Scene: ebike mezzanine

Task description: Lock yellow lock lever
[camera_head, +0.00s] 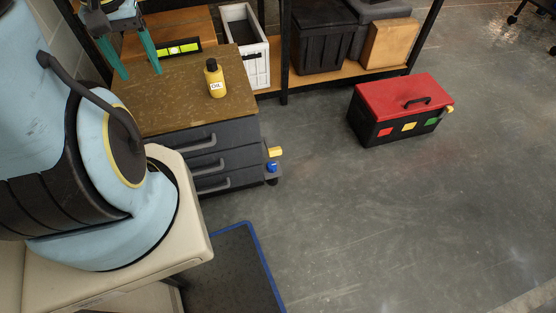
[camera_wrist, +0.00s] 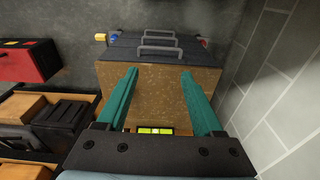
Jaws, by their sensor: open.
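A yellow lock lever (camera_head: 275,152) sticks out from the right side of the dark drawer cabinet (camera_head: 232,140), near its front corner. It also shows in the wrist view (camera_wrist: 100,37) at the cabinet's far left corner. A blue lever (camera_head: 271,167) sits just below it, and a red one (camera_wrist: 204,42) shows on the opposite side in the wrist view. My gripper (camera_head: 140,75) has teal fingers and hangs over the back left of the cabinet's brown top, well away from the yellow lever. It is open and empty in the wrist view (camera_wrist: 158,72).
A yellow oil bottle (camera_head: 215,79) and a spirit level (camera_head: 179,47) are on the brown top. A red-lidded toolbox (camera_head: 402,100) stands on the floor to the right. A shelf with bins (camera_head: 320,40) is behind.

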